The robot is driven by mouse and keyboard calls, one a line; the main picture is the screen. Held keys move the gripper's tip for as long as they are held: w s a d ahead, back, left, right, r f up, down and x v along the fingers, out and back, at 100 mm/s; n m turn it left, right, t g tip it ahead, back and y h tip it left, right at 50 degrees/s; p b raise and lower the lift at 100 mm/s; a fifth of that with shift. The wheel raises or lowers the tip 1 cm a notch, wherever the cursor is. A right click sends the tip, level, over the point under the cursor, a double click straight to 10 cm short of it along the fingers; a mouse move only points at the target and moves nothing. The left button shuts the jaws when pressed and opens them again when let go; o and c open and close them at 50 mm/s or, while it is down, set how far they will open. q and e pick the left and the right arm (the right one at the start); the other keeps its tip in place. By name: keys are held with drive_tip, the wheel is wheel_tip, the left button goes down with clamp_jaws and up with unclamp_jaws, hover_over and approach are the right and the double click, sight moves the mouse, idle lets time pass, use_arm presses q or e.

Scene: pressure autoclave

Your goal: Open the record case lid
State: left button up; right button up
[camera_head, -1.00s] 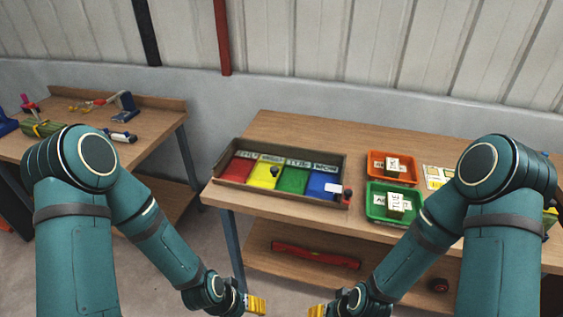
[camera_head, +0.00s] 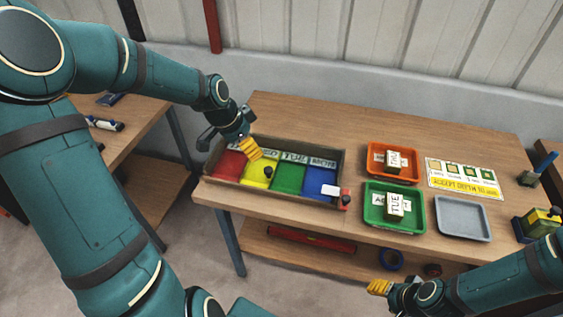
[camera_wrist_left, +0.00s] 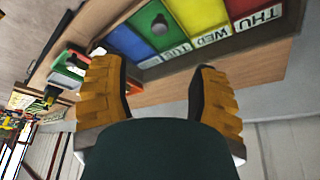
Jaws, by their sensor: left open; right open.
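The record case (camera_head: 225,191) is a shallow brown box on the middle table. Inside are red, yellow, green and blue panels with day labels along the back. A black knob (camera_head: 268,172) stands up over the panels; it also shows in the left wrist view (camera_wrist_left: 159,24). My left gripper (camera_head: 249,149) is open and empty, with yellow fingers above the case's back left part. In the left wrist view its fingers (camera_wrist_left: 160,95) are spread, with the case beyond them. My right gripper (camera_head: 380,287) is open and low, in front of the table, away from the case.
An orange tray (camera_head: 414,178) and a green tray (camera_head: 418,224) hold labelled blocks. A grey tray (camera_head: 463,232) looks empty. A yellow-and-white card (camera_head: 462,188) lies behind it.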

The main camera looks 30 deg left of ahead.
sight(268, 169)
use_arm(q)
drive_tip(key=b+x, duration=0.2)
drive_tip(key=x, duration=1.1)
drive_tip(key=shift+d+f, duration=0.1)
drive_tip(key=shift+f, duration=0.1)
clamp_jaws()
